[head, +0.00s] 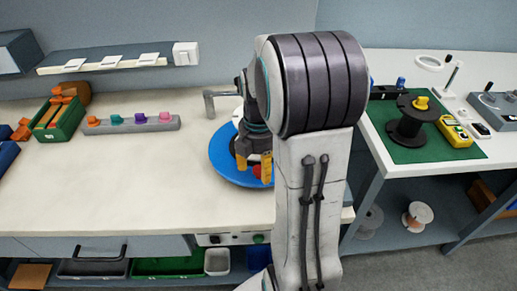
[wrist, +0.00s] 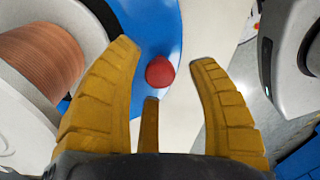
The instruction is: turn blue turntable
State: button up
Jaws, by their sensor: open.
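The blue turntable (head: 225,162) lies on the white bench near its right end, partly hidden behind my arm. A red knob (head: 257,171) shows at its near right side. In the wrist view the blue turntable (wrist: 164,28) fills the upper middle, and the round red knob (wrist: 159,71) sits near its edge. My gripper (head: 253,166) is over the turntable's near right part. In the wrist view my gripper (wrist: 168,55) has its yellow fingers spread, with the red knob between them, nearer the left finger. I cannot tell whether a finger touches the knob.
A copper-coloured spool (wrist: 40,62) is beside the left finger in the wrist view. A grey holder (head: 135,124) with coloured knobs and a green bin (head: 62,122) stand left. A black reel (head: 408,130) stands on the right bench. The bench's front left is clear.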

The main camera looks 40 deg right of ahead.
notch_tip(320, 180, up, 11)
dwell(0.5)
dwell(0.5)
